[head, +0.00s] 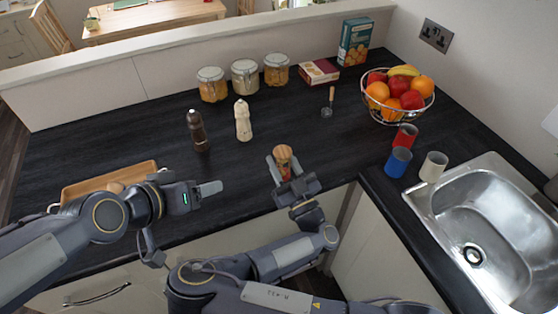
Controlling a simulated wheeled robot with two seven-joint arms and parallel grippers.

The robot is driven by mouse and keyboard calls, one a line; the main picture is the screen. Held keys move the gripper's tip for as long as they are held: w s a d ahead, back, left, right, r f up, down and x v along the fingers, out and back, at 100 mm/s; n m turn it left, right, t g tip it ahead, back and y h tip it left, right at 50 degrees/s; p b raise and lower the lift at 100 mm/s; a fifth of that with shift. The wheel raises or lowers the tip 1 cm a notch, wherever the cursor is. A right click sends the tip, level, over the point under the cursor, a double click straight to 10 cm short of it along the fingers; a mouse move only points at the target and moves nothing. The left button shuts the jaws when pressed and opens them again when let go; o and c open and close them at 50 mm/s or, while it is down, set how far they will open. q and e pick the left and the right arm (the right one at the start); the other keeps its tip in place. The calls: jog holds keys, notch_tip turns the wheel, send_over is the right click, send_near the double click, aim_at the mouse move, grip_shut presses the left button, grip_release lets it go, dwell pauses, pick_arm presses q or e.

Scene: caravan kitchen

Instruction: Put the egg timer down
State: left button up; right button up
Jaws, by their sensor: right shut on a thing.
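The egg timer (283,153) has a round wooden top and shows some red below it. My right gripper (284,166) is shut on it, with one finger on each side. It is upright or nearly so, over the front part of the dark worktop (240,172). Its lower part is hidden by the gripper, so I cannot tell whether its base touches the worktop. My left gripper (209,188) is over the worktop to the left, seen side-on. Nothing shows in it, and its finger gap cannot be made out.
A dark pepper mill (197,131) and a cream mill (243,121) stand behind. A wooden tray (85,188) lies left.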

pick_arm(q)
jog(key=w+d+f+m+t, duration=0.1)
jog(key=w+d+m+t, duration=0.1)
jog(key=w+d, duration=0.55)
jog(key=m+t+h, duration=0.1)
jog(key=m+t, duration=0.1)
send_near(286, 152)
jog(key=x, duration=0.4)
jog(key=shift+w+a+f, duration=0.2)
jog(key=shift+w+a, duration=0.05)
jog(key=shift+a, duration=0.05)
jog(key=shift+w+d+f+t, duration=0.1)
jog(key=shift+d+f+t, duration=0.05)
jog(key=shift+d+t, duration=0.35)
jog(key=x, duration=0.7)
jog(key=shift+w+d+f, duration=0.1)
jog(key=shift+w+d, duration=0.05)
jog(key=shift+d, duration=0.1)
jog(key=c, duration=1.1)
pick_arm(e)
jog(key=o, duration=1)
jog(key=shift+o, duration=0.4)
